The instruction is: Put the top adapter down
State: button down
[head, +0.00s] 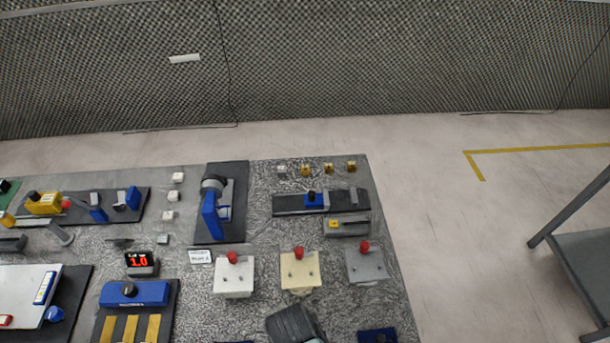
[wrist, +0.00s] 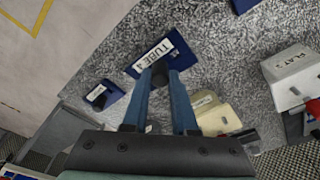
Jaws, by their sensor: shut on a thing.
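My gripper (wrist: 160,80) has its two blue fingers closed at the tips on a small dark piece (wrist: 158,70) in the wrist view. The piece is mostly hidden by the fingertips; I take it to be the top adapter. It is over a blue block with a white label reading about "TUBE 4" (wrist: 148,53). I cannot tell whether the piece touches the block. In the head view only a dark part of my gripper shows at the bottom edge, and the fingertips and held piece are hidden.
A smaller labelled blue block (wrist: 103,95) is close to the left. White (head: 234,278), cream (head: 300,272) and grey (head: 366,265) blocks with red knobs stand beyond my gripper. A blue clamp-like device (head: 212,215) is further back. Bare speckled tabletop (head: 345,310) lies between.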

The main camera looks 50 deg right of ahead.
jog(key=shift+f, duration=2)
jog(key=shift+f, duration=0.1)
jog(key=c, duration=0.7)
grip_release()
notch_tip(320, 180, up, 12)
jog(key=a, duration=0.1)
jog(key=shift+a, duration=0.4)
jog(key=shift+w, duration=0.1)
